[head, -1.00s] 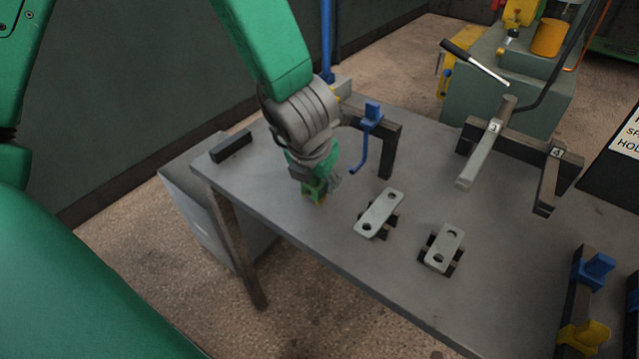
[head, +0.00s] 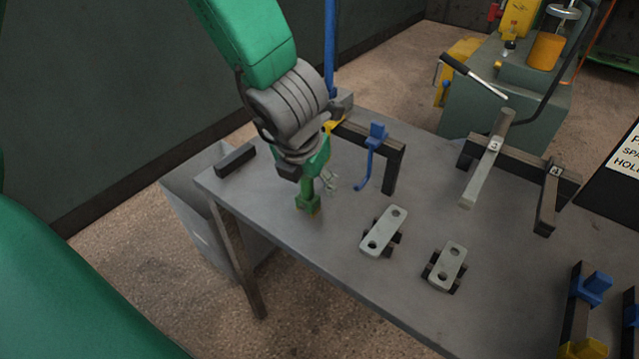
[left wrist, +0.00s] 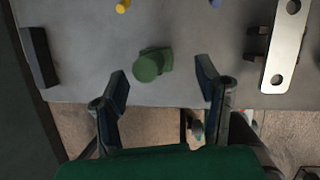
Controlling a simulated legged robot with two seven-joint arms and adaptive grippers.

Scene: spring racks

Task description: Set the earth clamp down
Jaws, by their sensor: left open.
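The earth clamp (head: 308,201) is a small green piece standing on the grey table near its front left edge. In the left wrist view the green clamp (left wrist: 149,66) shows from above, on the tabletop just beyond the fingertips. My left gripper (head: 312,179) is above the clamp. Its two dark fingers (left wrist: 163,82) are spread wide with nothing between them. In the head view the gripper partly hides the clamp's top. My right gripper is not in view.
A dark bar (head: 235,160) lies at the table's left end. A blue hook (head: 370,155) hangs on a dark stand behind the clamp. Two pale two-holed plates (head: 384,231) (head: 450,265) rest to the right. A rack with numbered arms (head: 487,158) stands farther right.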

